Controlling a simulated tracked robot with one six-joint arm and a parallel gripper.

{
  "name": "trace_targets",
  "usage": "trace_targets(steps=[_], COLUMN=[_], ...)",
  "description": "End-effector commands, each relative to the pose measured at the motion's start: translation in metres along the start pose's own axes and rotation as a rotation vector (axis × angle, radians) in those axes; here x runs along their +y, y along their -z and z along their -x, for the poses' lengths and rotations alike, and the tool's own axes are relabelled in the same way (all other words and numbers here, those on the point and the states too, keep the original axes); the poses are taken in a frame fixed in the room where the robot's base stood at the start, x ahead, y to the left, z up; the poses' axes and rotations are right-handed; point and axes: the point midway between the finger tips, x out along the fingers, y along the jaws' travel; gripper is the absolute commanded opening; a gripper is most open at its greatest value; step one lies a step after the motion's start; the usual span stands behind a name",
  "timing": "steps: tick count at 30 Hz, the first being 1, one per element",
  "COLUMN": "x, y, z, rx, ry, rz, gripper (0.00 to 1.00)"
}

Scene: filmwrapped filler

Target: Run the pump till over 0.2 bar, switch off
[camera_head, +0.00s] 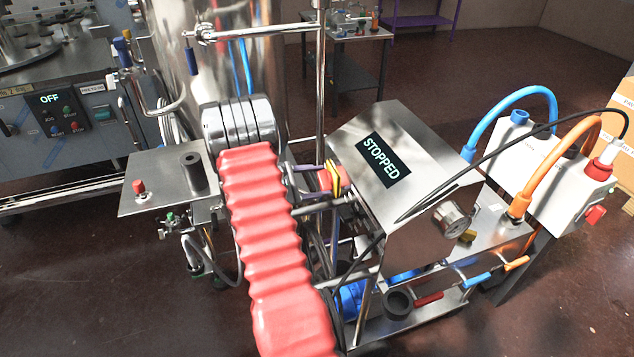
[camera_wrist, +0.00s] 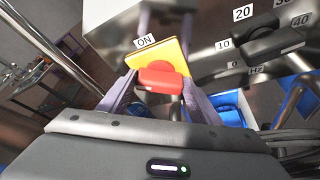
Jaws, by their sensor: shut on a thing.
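My gripper (camera_wrist: 158,88) has its two purple fingers either side of a red switch handle (camera_wrist: 161,80) and is shut on it. The handle sits on a yellow plate (camera_wrist: 176,50) with an ON label above it in the wrist view. In the head view the yellow plate (camera_head: 342,178) is at the left side of the steel pump cabinet. The cabinet's display (camera_head: 383,160) reads STOPPED. A round pressure gauge (camera_head: 452,220) is on the cabinet's right; its reading is too small to tell. A black speed knob (camera_wrist: 276,45) with a Hz scale is right of the switch.
A white box (camera_head: 545,175) with blue and orange hoses stands at the right. A steel shelf (camera_head: 165,180) with a red button is at the left. Another machine's panel (camera_head: 60,112) reads OFF. A metal tank (camera_head: 240,60) stands behind.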

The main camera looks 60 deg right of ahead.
Motion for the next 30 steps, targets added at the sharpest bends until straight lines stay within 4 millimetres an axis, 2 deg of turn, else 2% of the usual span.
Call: trace_targets(steps=[30], x=[-0.014], y=[0.004], z=[-0.004], rx=[-0.005], ry=[-0.301], rz=[-0.734], gripper=[0.35])
